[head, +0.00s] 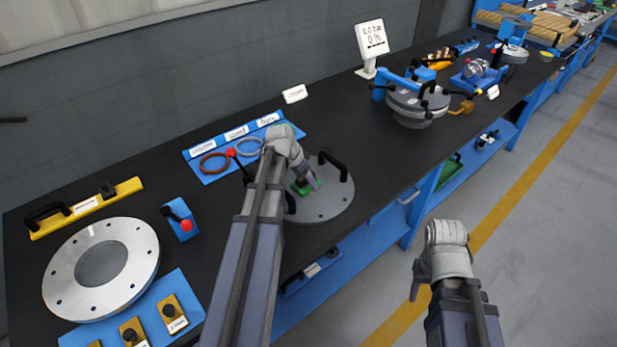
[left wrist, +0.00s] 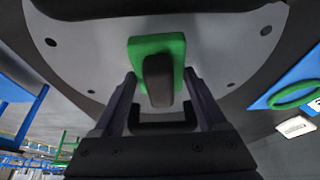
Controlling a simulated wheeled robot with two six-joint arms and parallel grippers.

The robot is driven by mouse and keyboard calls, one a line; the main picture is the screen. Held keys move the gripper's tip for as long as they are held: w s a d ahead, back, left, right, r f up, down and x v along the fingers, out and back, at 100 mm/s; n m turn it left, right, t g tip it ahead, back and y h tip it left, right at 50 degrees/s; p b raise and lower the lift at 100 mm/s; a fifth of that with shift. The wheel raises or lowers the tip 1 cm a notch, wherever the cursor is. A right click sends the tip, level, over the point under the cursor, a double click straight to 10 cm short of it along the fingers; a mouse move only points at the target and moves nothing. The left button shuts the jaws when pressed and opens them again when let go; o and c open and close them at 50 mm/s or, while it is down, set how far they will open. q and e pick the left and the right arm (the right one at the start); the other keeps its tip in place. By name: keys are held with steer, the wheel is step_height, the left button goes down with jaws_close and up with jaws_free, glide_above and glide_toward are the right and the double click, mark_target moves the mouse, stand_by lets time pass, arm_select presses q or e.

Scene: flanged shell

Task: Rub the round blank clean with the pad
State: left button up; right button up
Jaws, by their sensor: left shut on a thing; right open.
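The round blank (head: 330,202) is a grey disc with small holes near its rim and black handles, lying flat on the dark bench. The pad (head: 303,188) is a green block on the blank's face; in the left wrist view the pad (left wrist: 135,50) has a dark grip. My left gripper (head: 308,180) is shut on the pad's grip, with a finger on either side. The pad looks to be against the blank, but contact is not clear. My arm hides the blank's left part. My right gripper (head: 420,275) is open and empty, over the floor beside the bench.
A lighter ring flange (head: 140,245) lies at the left by a blue plate with yellow blocks. A blue stand with a red knob (head: 180,220) is left of my arm. A blue ring tray (head: 205,163) lies behind, and a clamped round assembly (head: 415,100) is further right.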

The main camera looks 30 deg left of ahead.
mark_target(296, 181)
arm_select(q)
steer(key=shift+s+a, duration=0.3)
steer(key=shift+s, duration=0.45)
steer(key=shift+s+a, duration=0.3)
steer(key=shift+s, duration=0.4)
steer(key=shift+w+a, duration=0.1)
steer(key=shift+w+a, duration=0.2)
steer(key=shift+a, duration=0.4)
steer(key=shift+w, duration=0.15)
steer(key=shift+w+d, duration=0.4)
steer(key=shift+w, duration=0.5)
steer(key=shift+w+d, duration=0.35)
steer(key=shift+w, duration=0.5)
steer(key=shift+w, duration=0.1)
